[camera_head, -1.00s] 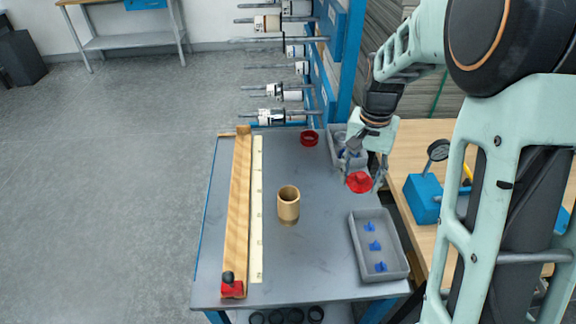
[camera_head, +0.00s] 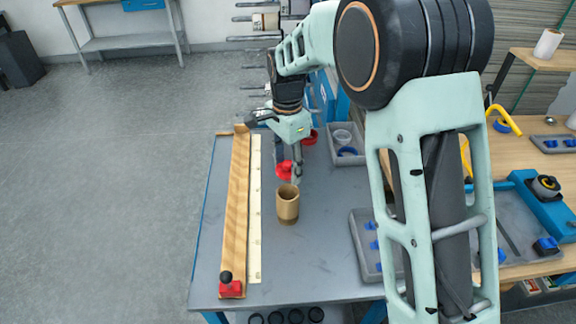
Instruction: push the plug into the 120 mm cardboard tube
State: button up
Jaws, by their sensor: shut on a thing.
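The cardboard tube (camera_head: 288,207) stands upright on the grey table, its open end facing up. My gripper (camera_head: 285,170) is shut on a red plug (camera_head: 284,169). In the picture, the plug shows just above and slightly left of the tube's top rim. It appears apart from the tube and is not inside it; the exact height gap is hard to tell. My arm hides part of the table behind and to the right.
A wooden rail (camera_head: 237,210) with a red stop (camera_head: 230,288) and a pale ruler (camera_head: 255,210) lie left of the tube. A grey tray (camera_head: 363,270) with blue pieces is at right. Another red piece (camera_head: 311,136) sits behind. The table front is clear.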

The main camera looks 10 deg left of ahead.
aim_at(288, 186)
jog(key=shift+f, duration=0.2)
jog(key=shift+f+b, duration=2.55)
jog(key=shift+f, duration=0.95)
jog(key=shift+o, duration=0.2)
jog(key=shift+s+d+f+b, duration=0.15)
jog(key=shift+s+f+b, duration=0.2)
jog(key=shift+f, duration=0.3)
jog(key=shift+c, duration=0.7)
jog(key=o, duration=0.8)
jog(key=shift+f, duration=0.1)
jog(key=shift+c, duration=0.2)
jog(key=o, duration=0.5)
jog(key=shift+w+f, duration=0.15)
jog(key=shift+w, duration=0.1)
jog(key=shift+o, duration=0.4)
jog(key=shift+r, duration=0.2)
